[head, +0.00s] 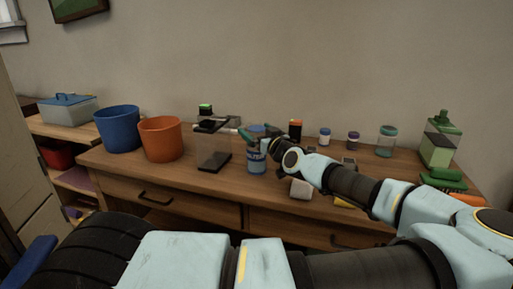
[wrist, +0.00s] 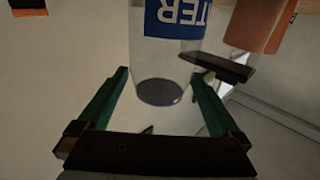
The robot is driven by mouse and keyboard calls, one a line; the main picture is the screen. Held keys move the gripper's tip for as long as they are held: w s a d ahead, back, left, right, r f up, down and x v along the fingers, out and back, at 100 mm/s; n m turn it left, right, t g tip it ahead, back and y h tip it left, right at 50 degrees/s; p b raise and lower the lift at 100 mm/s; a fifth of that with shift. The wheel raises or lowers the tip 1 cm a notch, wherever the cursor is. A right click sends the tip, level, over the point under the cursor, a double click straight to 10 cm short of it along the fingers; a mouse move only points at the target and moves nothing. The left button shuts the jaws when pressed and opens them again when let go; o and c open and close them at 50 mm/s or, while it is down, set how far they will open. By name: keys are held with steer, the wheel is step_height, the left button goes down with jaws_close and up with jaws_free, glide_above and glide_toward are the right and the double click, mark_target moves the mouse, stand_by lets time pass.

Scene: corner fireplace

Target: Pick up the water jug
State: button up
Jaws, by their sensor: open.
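The water jug (head: 256,165) is a small clear container with a blue and white label. It stands on the wooden dresser top, near its middle. In the wrist view the jug (wrist: 172,60) shows upside down, with part of the word on its blue label and a dark round end. My gripper (head: 259,135) has dark green fingers and is at the jug's upper part in the head view. In the wrist view my gripper (wrist: 160,88) is open, with one finger on each side of the jug's near end. Whether either finger touches the jug I cannot tell.
A clear box with a dark base (head: 213,150) stands close left of the jug. An orange bucket (head: 160,138) and a blue bucket (head: 117,130) are farther left. A pale block (head: 301,189) lies right of the jug. Small jars (head: 325,137) stand behind my arm.

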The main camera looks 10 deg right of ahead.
steer(key=shift+p+x, duration=0.3)
steer(key=shift+x, duration=1.2)
jaws_close()
